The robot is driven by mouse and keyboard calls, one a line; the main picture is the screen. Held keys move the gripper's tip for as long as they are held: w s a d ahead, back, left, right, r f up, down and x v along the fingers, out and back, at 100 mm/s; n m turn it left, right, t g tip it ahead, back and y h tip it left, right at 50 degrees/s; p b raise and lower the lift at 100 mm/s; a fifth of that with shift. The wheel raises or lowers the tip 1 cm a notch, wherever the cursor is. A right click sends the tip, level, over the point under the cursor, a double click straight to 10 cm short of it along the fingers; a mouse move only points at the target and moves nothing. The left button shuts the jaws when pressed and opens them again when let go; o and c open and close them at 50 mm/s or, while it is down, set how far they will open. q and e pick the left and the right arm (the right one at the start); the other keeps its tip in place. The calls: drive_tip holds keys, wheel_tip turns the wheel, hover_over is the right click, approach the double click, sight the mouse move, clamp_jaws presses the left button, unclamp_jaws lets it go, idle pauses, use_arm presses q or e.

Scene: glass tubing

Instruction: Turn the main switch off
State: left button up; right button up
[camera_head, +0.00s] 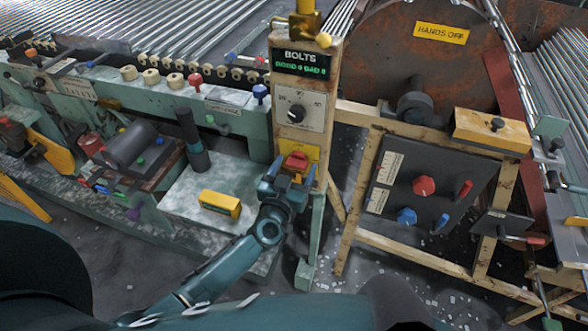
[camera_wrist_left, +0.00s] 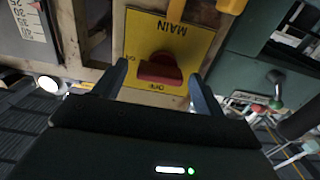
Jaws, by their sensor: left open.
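The main switch is a red knob (camera_head: 296,160) on a yellow plate (camera_head: 312,154), low on the wooden post. In the left wrist view, the red knob (camera_wrist_left: 160,69) sits on the yellow plate (camera_wrist_left: 146,28), whose upside-down lettering reads MAIN, with an OFF mark near the bottom edge and another mark at the left. My left gripper (camera_head: 290,174) is open in front of the plate. In the wrist view its fingers (camera_wrist_left: 157,72) stand on either side of the knob, with visible gaps; contact is not seen. My right gripper is not in view.
Above the switch are a dial (camera_head: 296,112) and a BOLTS display (camera_head: 301,63). A panel with red and blue knobs (camera_head: 424,186) is to the right. A yellow box (camera_head: 220,204) lies on the bench (camera_head: 175,205) to the left. A wooden frame (camera_head: 372,118) stands beside the post.

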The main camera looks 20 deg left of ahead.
use_arm(q)
drive_tip(key=shift+c, duration=0.4)
drive_tip(key=c, duration=0.9)
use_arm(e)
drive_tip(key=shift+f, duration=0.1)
